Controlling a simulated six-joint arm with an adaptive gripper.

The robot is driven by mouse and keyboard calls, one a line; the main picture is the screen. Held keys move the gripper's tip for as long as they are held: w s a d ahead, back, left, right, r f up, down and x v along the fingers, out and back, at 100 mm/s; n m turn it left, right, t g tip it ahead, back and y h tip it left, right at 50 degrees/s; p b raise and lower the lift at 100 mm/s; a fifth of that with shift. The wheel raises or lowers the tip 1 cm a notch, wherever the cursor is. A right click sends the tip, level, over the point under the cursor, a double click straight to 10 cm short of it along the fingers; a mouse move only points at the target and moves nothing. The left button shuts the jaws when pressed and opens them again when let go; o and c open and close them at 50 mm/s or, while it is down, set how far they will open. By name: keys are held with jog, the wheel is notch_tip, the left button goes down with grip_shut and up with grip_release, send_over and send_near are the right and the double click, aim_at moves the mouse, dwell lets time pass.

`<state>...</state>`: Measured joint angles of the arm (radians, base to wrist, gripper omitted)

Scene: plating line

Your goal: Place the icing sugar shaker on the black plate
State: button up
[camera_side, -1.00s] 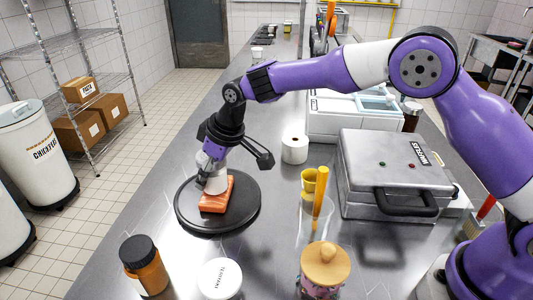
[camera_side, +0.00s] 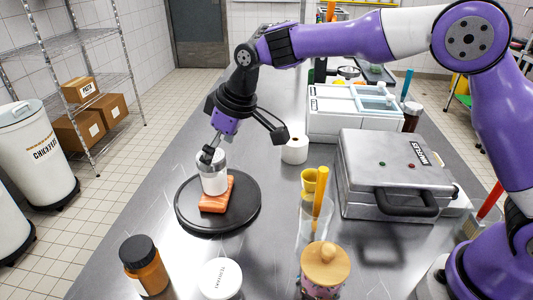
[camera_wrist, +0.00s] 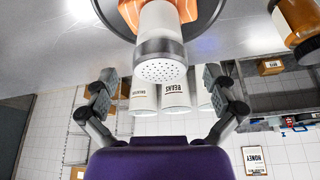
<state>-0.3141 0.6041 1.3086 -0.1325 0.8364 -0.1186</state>
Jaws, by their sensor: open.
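The icing sugar shaker (camera_side: 214,178), white with a grey perforated top, stands upright on an orange-brown slab (camera_side: 213,203). The slab lies on the round black plate (camera_side: 246,212). In the wrist view the shaker (camera_wrist: 162,50) shows its holed lid, with the slab (camera_wrist: 131,12) and part of the black plate's rim (camera_wrist: 212,15) behind it. My gripper (camera_side: 243,146) is open just above the shaker. In the wrist view my gripper (camera_wrist: 160,76) has its fingers spread wide to either side of the lid, apart from it. The shaker's lid is partly hidden by a finger in the side view.
A brown jar with a black lid (camera_side: 145,266), a white-lidded jar (camera_side: 220,279) and a wooden-lidded jar (camera_side: 325,266) stand near the front.

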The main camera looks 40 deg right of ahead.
jog(key=s+d+r+m+h, duration=0.1)
jog(key=s+d+r+m, duration=0.2)
jog(key=s+d+r, duration=0.7)
jog(key=s+d+f+m, duration=0.1)
jog(key=s+d+f, duration=0.1)
jog(key=s, duration=0.4)
jog(key=s+d+f+m+t+h, duration=0.1)
jog(key=s+d+f+m, duration=0.1)
jog(key=s+d, duration=0.2)
jog(key=s, duration=0.3)
jog(key=shift+s+d+f+t, duration=0.15)
jog(key=shift+s+d+t, duration=0.1)
jog(key=shift+d+t, duration=0.1)
